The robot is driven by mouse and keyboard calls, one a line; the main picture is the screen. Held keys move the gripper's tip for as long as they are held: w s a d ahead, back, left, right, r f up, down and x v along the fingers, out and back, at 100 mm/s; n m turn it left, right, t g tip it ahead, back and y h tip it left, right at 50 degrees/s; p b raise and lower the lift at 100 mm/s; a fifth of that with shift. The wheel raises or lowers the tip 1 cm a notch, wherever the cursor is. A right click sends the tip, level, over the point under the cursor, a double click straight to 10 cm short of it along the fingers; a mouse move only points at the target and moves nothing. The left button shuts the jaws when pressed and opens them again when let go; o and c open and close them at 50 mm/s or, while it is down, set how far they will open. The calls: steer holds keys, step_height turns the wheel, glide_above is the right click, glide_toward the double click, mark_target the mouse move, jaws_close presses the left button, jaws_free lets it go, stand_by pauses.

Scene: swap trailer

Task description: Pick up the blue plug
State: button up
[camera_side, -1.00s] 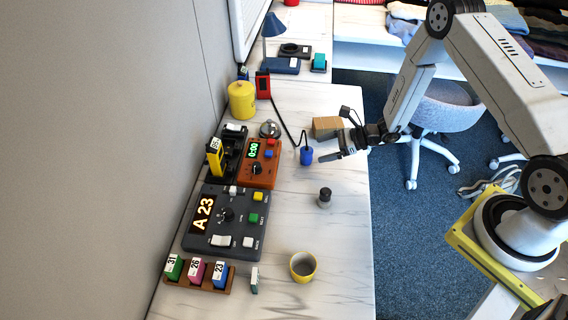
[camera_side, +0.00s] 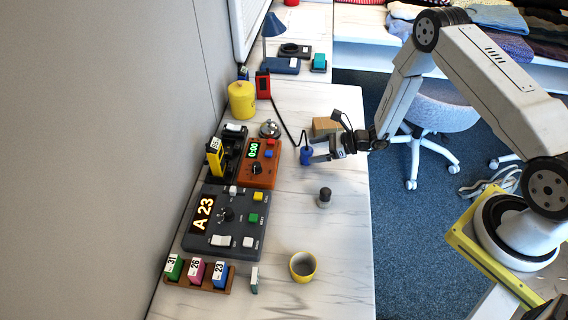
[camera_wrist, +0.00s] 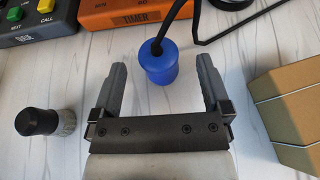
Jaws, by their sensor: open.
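The blue plug (camera_side: 307,156) stands on the white marbled table, with a black cable rising from its top. It also shows in the wrist view (camera_wrist: 158,62), between the two fingers. My gripper (camera_side: 313,150) is open, with its fingers on either side of the plug. In the wrist view my gripper (camera_wrist: 160,75) shows a clear gap between each finger and the plug. I cannot tell its exact height over the table.
A cardboard box (camera_wrist: 292,112) is close to my gripper's right in the wrist view. A dark-capped cylinder (camera_wrist: 38,122) stands at left. The orange timer (camera_side: 261,163) and dark call panel (camera_side: 225,222) lie further left. The cable (camera_side: 284,120) runs towards a red device (camera_side: 263,85).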

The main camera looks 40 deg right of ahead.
mark_target(303, 149)
steer(key=shift+x, duration=2.5)
jaws_close()
steer(key=shift+r, duration=0.1)
steer(key=shift+r, duration=0.7)
steer(key=s+r, duration=1.1)
steer(key=s, duration=0.3)
steer(key=shift+d, duration=0.3)
steer(key=shift+r, duration=0.15)
